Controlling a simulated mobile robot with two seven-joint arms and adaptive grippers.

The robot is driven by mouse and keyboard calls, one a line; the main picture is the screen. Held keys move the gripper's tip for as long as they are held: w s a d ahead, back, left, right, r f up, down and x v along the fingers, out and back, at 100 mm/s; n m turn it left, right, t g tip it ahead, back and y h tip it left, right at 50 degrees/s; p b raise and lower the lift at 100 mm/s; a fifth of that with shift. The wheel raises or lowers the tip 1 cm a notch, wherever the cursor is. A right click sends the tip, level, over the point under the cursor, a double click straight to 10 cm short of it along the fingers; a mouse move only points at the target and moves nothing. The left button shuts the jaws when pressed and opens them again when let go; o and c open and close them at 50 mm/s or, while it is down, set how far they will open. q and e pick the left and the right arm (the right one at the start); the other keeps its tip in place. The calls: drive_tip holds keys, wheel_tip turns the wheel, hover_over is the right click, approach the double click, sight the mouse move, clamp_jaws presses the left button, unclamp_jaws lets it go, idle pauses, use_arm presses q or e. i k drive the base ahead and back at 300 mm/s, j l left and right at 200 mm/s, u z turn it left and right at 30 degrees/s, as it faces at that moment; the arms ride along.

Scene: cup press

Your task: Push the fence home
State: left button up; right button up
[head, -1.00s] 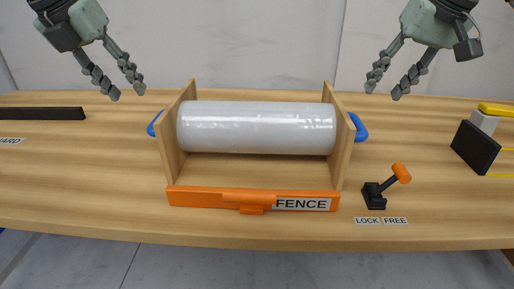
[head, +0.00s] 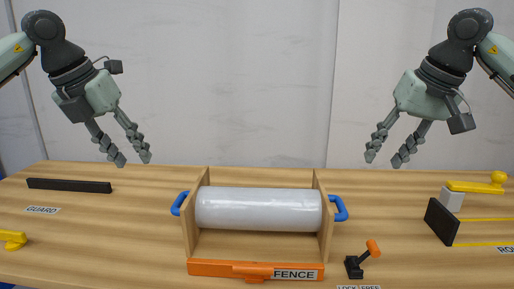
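The orange fence (head: 225,268), labelled FENCE, lies along the front of a wooden cradle (head: 188,232). The cradle holds a white shiny roll (head: 258,209) between its two side boards. A small black lever with an orange knob (head: 373,248) stands to the right of the fence, above a LOCK FREE label that is partly cut off. Its handle tilts to the right. My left gripper (head: 133,162) is open and empty, up and to the left of the cradle. My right gripper (head: 384,162) is open and empty, up and to the right of it.
Blue handles sit on the cradle's left (head: 178,204) and right (head: 341,208) sides. A black bar (head: 69,186) lies at left above a GUARD label. A yellow piece (head: 13,239) is at the left edge. A black block (head: 441,222) and a yellow-topped white post (head: 451,199) stand at right.

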sight(253, 272)
drive_tip(key=k, duration=1.15)
